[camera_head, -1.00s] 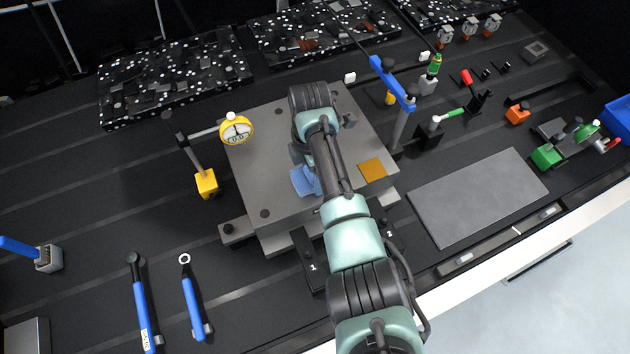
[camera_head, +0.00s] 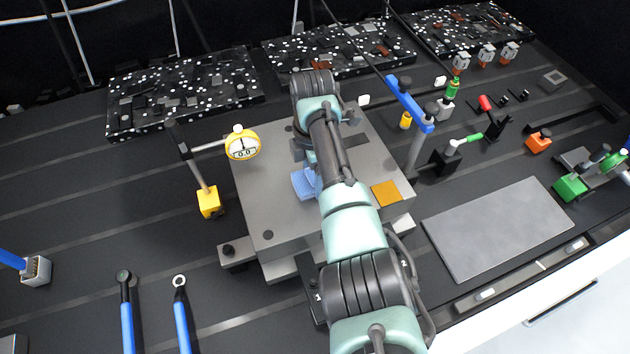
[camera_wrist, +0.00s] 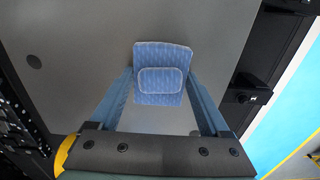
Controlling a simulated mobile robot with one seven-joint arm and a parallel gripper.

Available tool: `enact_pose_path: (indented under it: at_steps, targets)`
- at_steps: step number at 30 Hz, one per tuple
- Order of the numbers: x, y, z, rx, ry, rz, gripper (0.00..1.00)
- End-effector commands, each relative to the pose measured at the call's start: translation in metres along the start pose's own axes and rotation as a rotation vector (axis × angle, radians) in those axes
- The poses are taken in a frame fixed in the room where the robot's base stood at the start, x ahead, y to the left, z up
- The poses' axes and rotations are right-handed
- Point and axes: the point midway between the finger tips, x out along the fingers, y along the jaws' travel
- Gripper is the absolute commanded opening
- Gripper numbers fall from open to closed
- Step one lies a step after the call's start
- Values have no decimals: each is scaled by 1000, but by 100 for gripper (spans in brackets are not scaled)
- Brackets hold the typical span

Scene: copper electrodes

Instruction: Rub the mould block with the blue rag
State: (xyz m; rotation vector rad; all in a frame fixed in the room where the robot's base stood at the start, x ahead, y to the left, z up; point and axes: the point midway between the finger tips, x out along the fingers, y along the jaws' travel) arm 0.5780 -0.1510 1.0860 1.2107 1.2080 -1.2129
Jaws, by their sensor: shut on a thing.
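The blue rag (camera_wrist: 162,55) is a folded patterned cloth with a raised pad in its middle. In the wrist view it lies between the fingers of my gripper (camera_wrist: 163,82), which is shut on it. The rag is over the top face of the grey mould block (camera_wrist: 85,35); I cannot tell how firmly it touches. In the head view, the rag (camera_head: 304,184) shows left of my arm, near the middle of the mould block (camera_head: 270,215). My arm hides the gripper and part of the block there.
A dial gauge (camera_head: 242,146) on a yellow-based stand (camera_head: 209,202) leans over the block's left edge. An orange square (camera_head: 386,193) lies on the block's right side. A blue-topped clamp post (camera_head: 410,104) stands close right. A bare grey plate (camera_head: 497,228) lies farther right.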

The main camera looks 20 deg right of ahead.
Motion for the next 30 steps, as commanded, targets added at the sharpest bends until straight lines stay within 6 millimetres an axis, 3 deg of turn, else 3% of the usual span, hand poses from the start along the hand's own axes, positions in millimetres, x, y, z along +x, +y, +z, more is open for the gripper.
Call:
enact_pose_path:
  at_steps: [15, 30]
  targets:
    - [6, 25, 0, 0, 0, 2, 36]
    - [2, 29, -1, -1, 1, 1, 36]
